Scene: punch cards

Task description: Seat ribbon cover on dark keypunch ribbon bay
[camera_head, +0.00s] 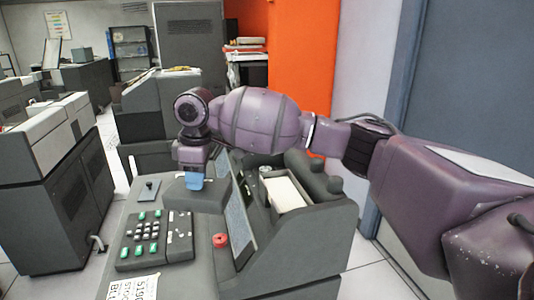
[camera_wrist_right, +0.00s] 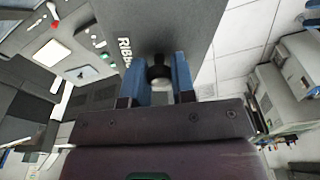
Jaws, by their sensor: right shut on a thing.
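My right gripper (camera_head: 194,178) hangs over the dark keypunch (camera_head: 300,240), with blue fingers pointing down. In the right wrist view the gripper (camera_wrist_right: 161,80) is shut on the small dark knob of the ribbon cover (camera_wrist_right: 190,28). The cover is a dark grey plate with white lettering, partly hidden by the fingers. In the head view the cover (camera_head: 205,196) shows below the fingertips, behind the keypad; I cannot tell whether it touches the machine. An open recess with a pale inside (camera_head: 285,190) lies to its right; I cannot tell whether it is the ribbon bay. My left gripper is out of view.
A keypad (camera_head: 152,240) with green keys and a red knob (camera_head: 220,240) are at the keypunch's front. A printed sheet (camera_head: 133,287) lies at the front edge. Other grey machines (camera_head: 60,190) stand left across a floor gap. An orange wall panel (camera_head: 305,60) stands behind.

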